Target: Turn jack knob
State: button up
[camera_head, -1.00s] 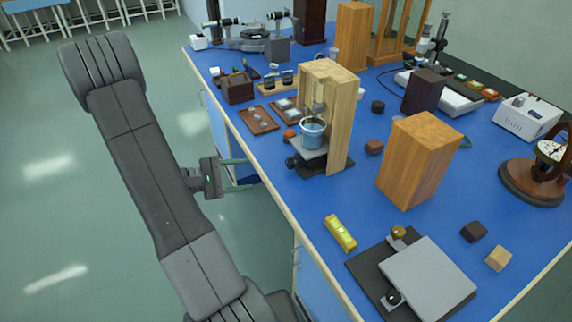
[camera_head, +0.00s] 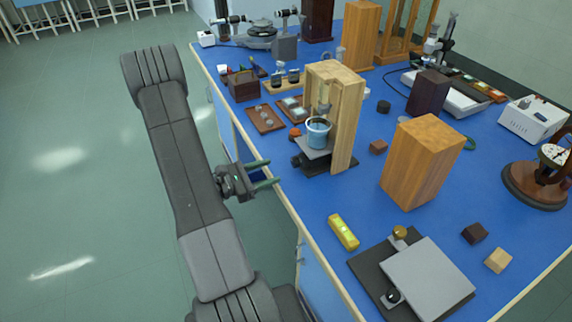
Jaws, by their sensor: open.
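A small jack (camera_head: 326,166) with a dark knob (camera_head: 297,161) on its left side stands at the left table edge, under a blue beaker (camera_head: 318,132) in a wooden frame (camera_head: 345,115). Another low platform (camera_head: 428,278), a grey plate on a dark base, lies at the lower right. It has a black knob (camera_head: 392,297) at its front and a brass knob (camera_head: 400,233) at its back. My gripper (camera_head: 264,173) is open and empty, its two green fingers pointing right at the table edge, left of the small jack and apart from it.
A yellow level (camera_head: 343,232) lies near the table edge. A tall wooden block (camera_head: 423,165) stands right of the frame. Trays with small parts (camera_head: 266,118) lie behind the jack. The blue tabletop between the jack and the level is clear.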

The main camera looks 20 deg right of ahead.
aim_at(293, 164)
jog(key=shift+w+d+p, duration=0.25)
jog(key=shift+d, duration=1.4)
jog(key=shift+w+d+p, duration=0.2)
jog(key=shift+d, duration=1.4)
jog(key=shift+c, duration=0.2)
jog(key=c, duration=0.9)
